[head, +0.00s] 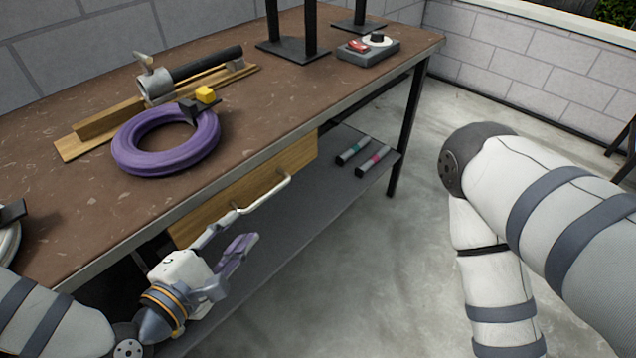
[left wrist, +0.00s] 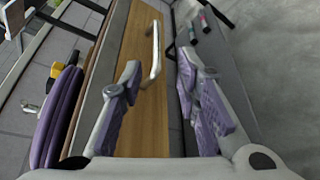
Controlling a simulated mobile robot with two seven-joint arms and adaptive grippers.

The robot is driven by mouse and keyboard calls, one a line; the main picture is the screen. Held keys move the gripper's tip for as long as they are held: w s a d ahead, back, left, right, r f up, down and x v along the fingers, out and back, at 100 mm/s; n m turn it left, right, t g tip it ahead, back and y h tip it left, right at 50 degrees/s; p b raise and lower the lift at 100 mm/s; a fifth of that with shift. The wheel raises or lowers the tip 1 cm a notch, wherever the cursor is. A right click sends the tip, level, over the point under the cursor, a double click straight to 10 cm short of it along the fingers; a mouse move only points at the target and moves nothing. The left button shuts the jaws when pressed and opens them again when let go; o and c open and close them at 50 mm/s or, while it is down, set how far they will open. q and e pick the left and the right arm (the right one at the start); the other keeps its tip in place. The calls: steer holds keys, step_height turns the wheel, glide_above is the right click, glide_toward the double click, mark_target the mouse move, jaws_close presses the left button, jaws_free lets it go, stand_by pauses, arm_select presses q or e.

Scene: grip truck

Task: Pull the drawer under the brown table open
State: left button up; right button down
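The brown table (head: 75,215) runs along the wall. Its drawer has a wooden front (head: 297,154) below the tabletop edge and looks shut. A pale bar handle (head: 272,194) stands out from the front. In the left wrist view the drawer front (left wrist: 135,112) lies ahead, with the handle (left wrist: 155,52) beyond the fingers and roughly between them. My left gripper (head: 230,238) is at the near end of the drawer; it is open and empty in the left wrist view (left wrist: 160,75). I cannot tell whether it touches the handle. My right gripper is out of view.
A purple ring (head: 165,160), a wooden piece with a dark tube (head: 205,65), and a grey box (head: 368,52) are on the tabletop. Two small bars (head: 372,160) lie on the lower shelf (head: 285,235). Concrete floor (head: 400,260) is free in front of the table.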

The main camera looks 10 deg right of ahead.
mark_target(264, 199)
arm_select(q)
steer(key=x, duration=1.2)
steer(key=shift+a+r+b, duration=0.1)
steer(key=shift+r+b, duration=0.15)
steer(key=shift+b, duration=0.1)
jaws_close()
